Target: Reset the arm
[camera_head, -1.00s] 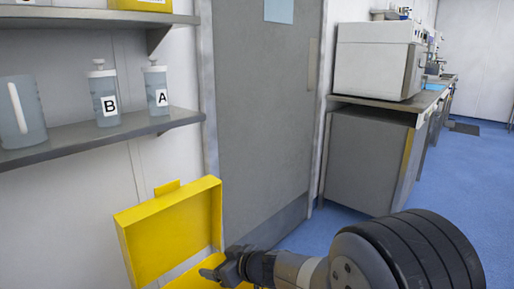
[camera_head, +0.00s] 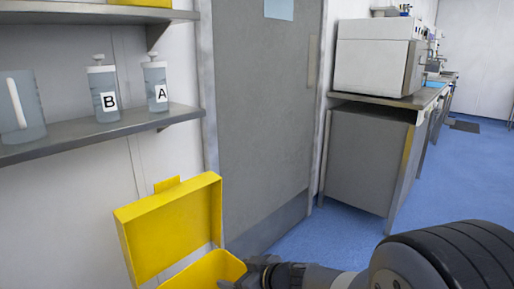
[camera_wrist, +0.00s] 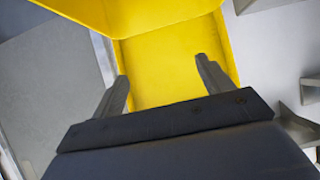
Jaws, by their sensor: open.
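My gripper (camera_head: 243,283) is at the bottom of the head view, beside the right edge of an open yellow box (camera_head: 168,232). In the wrist view my gripper (camera_wrist: 160,78) has its two fingers spread apart with nothing between them. The yellow box (camera_wrist: 170,48) lies beyond the fingers there. The box lid stands up, and the part of the box that I see inside looks empty. The lower part of the box is cut off by the frame edge in the head view.
A shelf (camera_head: 100,136) at left bears bottle B (camera_head: 105,90), bottle A (camera_head: 156,85) and a clear jug (camera_head: 22,105). A grey door (camera_head: 262,120) is behind my arm. A bench with a white machine (camera_head: 375,60) stands at right. Blue floor (camera_head: 470,180) is open at right.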

